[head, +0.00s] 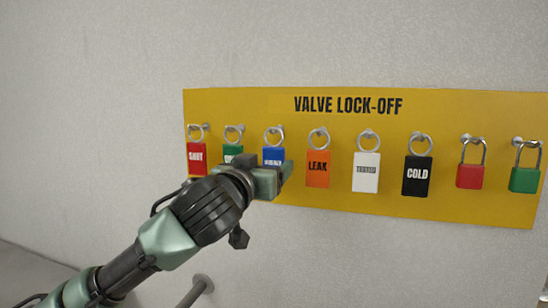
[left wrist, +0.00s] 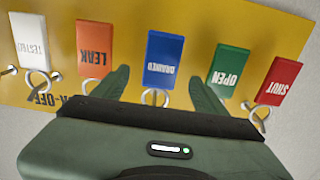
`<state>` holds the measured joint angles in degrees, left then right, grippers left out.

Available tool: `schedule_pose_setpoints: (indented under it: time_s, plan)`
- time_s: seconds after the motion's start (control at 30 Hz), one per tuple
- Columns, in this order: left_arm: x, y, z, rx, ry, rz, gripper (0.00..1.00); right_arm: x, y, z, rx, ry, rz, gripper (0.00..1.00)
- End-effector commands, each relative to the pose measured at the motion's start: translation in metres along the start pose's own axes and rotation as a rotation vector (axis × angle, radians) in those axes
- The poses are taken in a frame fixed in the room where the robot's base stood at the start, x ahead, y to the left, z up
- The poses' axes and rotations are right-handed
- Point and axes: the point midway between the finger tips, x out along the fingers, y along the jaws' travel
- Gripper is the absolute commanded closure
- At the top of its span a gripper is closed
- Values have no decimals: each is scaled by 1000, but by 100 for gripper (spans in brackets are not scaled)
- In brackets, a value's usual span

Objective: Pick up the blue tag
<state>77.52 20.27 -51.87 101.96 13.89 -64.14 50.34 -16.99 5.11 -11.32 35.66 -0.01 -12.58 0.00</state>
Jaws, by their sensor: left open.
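The blue tag (head: 273,156) hangs by a metal ring from a peg on the yellow valve lock-off board, third from the left. My left gripper (head: 284,170) is in front of its lower part and hides some of it in the head view. In the left wrist view the blue tag (left wrist: 163,61), marked DRAINED, shows upside down. It lies between the two spread fingers of my left gripper (left wrist: 160,84), which is open and empty. I cannot tell the remaining depth between fingers and tag. My right gripper is not in view.
On the yellow board (head: 450,103), the green OPEN tag (left wrist: 228,66) and orange LEAK tag (head: 318,168) hang on either side of the blue tag. A red SHUT tag (head: 197,158), white tag (head: 366,172), black COLD tag (head: 416,177) and two padlocks hang farther out.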

Motion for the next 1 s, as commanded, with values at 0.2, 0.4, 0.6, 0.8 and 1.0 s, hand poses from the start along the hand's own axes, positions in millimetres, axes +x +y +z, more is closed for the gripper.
schedule_pose_setpoints:
  time_s: [0.2,0.4,0.6,0.8,1.0]
  plan:
    - [33,-2,-6,1,-2,-2,27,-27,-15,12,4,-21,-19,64]
    - [49,-1,-2,1,0,0,27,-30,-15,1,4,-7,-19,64]
    - [49,-1,-1,0,1,0,27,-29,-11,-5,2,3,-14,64]
    - [49,-1,-1,0,0,0,80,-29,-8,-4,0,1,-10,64]
    - [49,-2,-1,0,0,0,93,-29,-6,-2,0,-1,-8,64]
